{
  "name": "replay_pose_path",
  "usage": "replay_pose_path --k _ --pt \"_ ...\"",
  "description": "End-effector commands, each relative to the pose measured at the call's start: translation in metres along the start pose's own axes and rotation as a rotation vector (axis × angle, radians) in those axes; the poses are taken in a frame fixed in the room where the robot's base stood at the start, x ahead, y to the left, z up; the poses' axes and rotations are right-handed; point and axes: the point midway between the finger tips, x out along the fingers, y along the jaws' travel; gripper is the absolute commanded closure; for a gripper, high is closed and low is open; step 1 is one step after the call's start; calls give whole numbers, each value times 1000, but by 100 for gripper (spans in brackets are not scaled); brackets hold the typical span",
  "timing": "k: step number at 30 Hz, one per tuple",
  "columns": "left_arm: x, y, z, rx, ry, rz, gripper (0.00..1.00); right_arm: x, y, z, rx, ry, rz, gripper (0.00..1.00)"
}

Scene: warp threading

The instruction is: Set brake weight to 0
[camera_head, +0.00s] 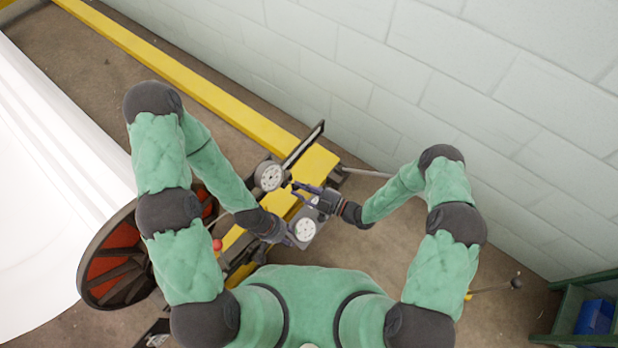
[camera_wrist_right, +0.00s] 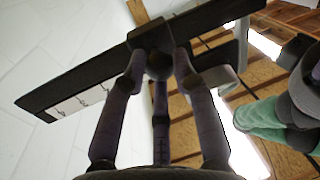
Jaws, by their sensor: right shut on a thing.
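The brake weight looks to be a dark block with a round knob (camera_wrist_right: 158,66) on a long black bar (camera_wrist_right: 205,18) in the right wrist view. A white strip with dark marks (camera_wrist_right: 72,104) runs along the bar's left part; its numbers are too small to read. My right gripper (camera_wrist_right: 159,62) has its fingers shut around the knob under the block. In the head view my right gripper (camera_head: 294,187) is beside a round white dial (camera_head: 270,176); the weight is hard to make out there. My left gripper (camera_head: 294,238) is beside a lower round dial (camera_head: 305,230); its fingers are unclear.
A yellow machine beam (camera_head: 215,98) runs diagonally beside the pale block wall (camera_head: 450,65). A red and black wheel (camera_head: 110,262) and a large white roll (camera_head: 50,170) stand at the left. A green rack with a blue bin (camera_head: 595,317) is at the lower right.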

Motion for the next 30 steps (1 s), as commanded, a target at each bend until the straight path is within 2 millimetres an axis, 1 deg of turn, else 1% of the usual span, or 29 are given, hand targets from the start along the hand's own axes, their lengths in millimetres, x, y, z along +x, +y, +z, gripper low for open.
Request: replay_pose_path --k 1,9,10,12,23,26,30 --pt "-1 0 0 0 0 0 60 1 -2 -5 -4 12 -3 100" --pt "-1 0 0 0 0 0 60 2 -5 -5 -2 14 -8 100" --pt "-1 0 0 0 0 0 60 2 -6 -5 -1 14 -8 66" --pt "-1 0 0 0 0 0 60 2 -6 -5 -1 14 -9 48" --pt "0 0 0 0 0 0 60 -1 -4 -3 0 7 -4 48" --pt "0 0 0 0 0 0 60 -8 -3 -2 1 6 -1 48" --pt "0 0 0 0 0 0 60 -28 -3 -2 2 6 1 48"
